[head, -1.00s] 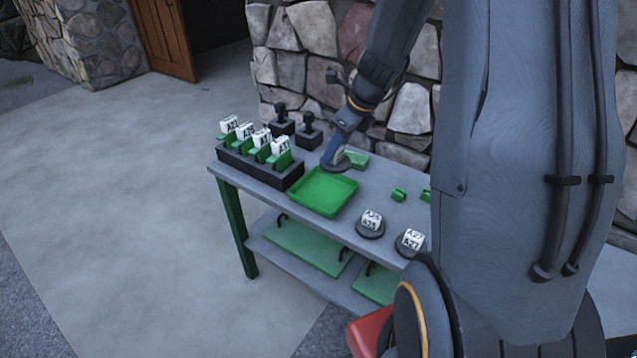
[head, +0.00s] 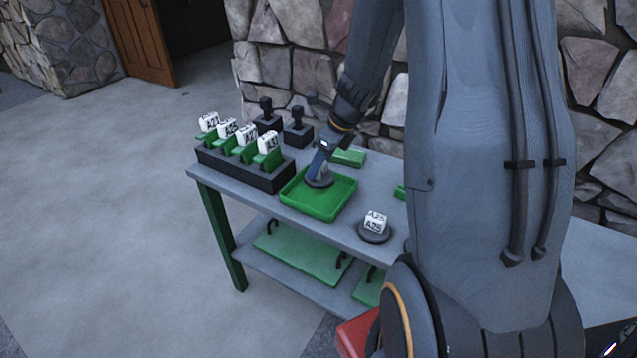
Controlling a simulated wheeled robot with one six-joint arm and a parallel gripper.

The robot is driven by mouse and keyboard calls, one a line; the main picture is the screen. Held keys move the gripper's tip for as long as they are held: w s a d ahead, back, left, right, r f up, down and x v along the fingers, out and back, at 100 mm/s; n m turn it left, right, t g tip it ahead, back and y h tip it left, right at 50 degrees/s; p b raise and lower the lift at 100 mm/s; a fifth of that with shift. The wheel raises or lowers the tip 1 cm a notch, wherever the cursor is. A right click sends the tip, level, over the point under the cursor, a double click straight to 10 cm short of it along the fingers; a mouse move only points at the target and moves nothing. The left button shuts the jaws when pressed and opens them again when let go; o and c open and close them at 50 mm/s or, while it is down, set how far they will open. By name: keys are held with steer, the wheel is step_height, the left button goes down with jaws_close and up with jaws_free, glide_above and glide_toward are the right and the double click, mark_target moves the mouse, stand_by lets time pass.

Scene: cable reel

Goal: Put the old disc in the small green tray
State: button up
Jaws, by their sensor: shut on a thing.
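My gripper (head: 318,174) is shut on a dark grey round disc (head: 321,184). It holds the disc over the back part of a green tray (head: 327,213) with a raised rim. I cannot tell whether the disc touches the tray floor. The fingertips are small and partly hidden by the gripper body. A smaller flat green piece (head: 350,158) lies just behind the tray. Another dark round disc (head: 374,234) with a white block marked A26 on it sits on the table to the right of the tray.
A black rack (head: 240,170) with several green holders and white labelled blocks stands left of the tray. Two black-handled stamps (head: 297,138) stand behind it. The grey table (head: 345,232) has a lower shelf with green lids (head: 300,256). A stone wall is close behind.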

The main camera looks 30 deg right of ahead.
mark_target(319, 180)
steer(key=shift+f+b, duration=0.45)
steer(key=shift+f, duration=2.2)
steer(key=shift+f, duration=0.1)
steer(key=o, duration=1.3)
